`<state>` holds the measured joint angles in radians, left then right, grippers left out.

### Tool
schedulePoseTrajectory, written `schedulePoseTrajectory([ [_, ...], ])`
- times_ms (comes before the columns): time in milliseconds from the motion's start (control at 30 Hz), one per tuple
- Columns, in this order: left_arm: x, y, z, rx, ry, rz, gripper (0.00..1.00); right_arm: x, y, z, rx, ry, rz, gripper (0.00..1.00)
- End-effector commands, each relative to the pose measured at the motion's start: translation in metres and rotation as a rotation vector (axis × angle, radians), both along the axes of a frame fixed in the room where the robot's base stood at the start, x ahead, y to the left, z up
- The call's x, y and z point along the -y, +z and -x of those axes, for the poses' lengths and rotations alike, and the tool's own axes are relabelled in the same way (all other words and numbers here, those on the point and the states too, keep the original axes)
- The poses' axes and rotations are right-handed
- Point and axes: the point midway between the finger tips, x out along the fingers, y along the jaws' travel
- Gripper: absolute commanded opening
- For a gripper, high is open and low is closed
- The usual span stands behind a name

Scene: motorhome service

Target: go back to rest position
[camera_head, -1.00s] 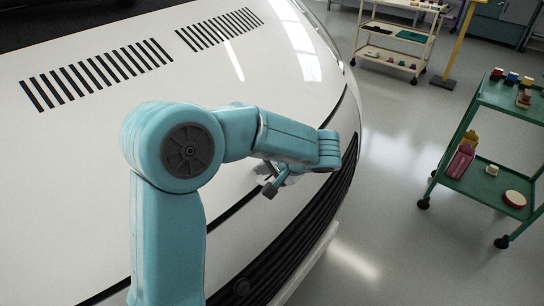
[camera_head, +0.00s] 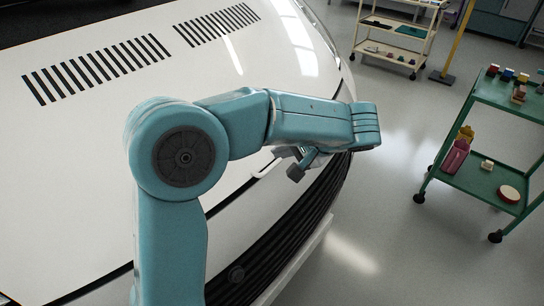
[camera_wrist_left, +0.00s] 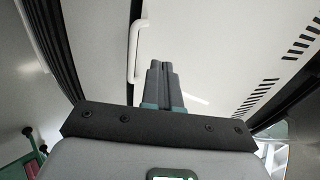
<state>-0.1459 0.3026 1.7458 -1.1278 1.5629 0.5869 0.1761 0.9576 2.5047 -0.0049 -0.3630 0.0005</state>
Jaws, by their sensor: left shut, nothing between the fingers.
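My left arm comes up from the bottom left in the head view and reaches right across the front of the white motorhome (camera_head: 80,150). My left gripper (camera_head: 295,172) is partly hidden under the wrist, in front of the hood's edge near the dark grille. In the left wrist view the left gripper (camera_wrist_left: 160,68) shows its two fingers pressed together, with nothing between them. A white handle (camera_wrist_left: 137,45) on the motorhome's front shows just left of the fingertips there. I cannot tell whether the fingers touch the panel. My right gripper is not in view.
A green cart (camera_head: 462,186) with small items on its shelves stands at the right. A cream shelf cart (camera_head: 428,40) and a yellow post (camera_head: 456,40) stand at the back. The grey floor (camera_head: 390,240) between the motorhome and the carts is clear.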

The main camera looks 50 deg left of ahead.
Motion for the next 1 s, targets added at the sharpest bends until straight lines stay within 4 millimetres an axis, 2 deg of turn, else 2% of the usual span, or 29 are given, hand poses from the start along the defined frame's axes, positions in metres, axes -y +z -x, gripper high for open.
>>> schedulePoseTrajectory([
  [100, 0.013, 0.014, -0.002, 0.003, 0.0, 0.002, 0.0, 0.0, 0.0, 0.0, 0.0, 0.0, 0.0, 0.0],
  [300, 0.022, 0.023, -0.002, 0.0, 0.0, 0.0, 0.0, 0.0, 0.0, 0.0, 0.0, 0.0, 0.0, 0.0],
  [467, 0.023, 0.023, -0.002, -0.001, 0.0, 0.001, 0.0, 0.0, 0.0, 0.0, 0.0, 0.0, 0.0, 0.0],
  [567, 0.028, 0.008, -0.005, -0.024, -0.026, 0.03, 0.0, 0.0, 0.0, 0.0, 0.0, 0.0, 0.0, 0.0],
  [667, 0.045, -0.037, -0.01, -0.085, -0.101, 0.13, 0.0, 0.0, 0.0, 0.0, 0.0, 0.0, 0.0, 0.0],
  [767, 0.075, -0.109, -0.008, -0.167, -0.198, 0.311, 0.0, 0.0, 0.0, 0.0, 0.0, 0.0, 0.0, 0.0],
  [800, 0.089, -0.14, -0.003, -0.195, -0.231, 0.397, 0.0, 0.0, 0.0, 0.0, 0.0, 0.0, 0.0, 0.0],
  [867, 0.113, -0.184, 0.008, -0.228, -0.267, 0.533, 0.0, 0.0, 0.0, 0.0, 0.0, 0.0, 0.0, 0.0],
  [900, 0.13, -0.212, 0.019, -0.241, -0.28, 0.627, 0.0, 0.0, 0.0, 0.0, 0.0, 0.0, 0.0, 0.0],
  [1000, 0.176, -0.276, 0.052, -0.24, -0.275, 0.869, 0.0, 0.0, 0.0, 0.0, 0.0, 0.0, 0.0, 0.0],
])
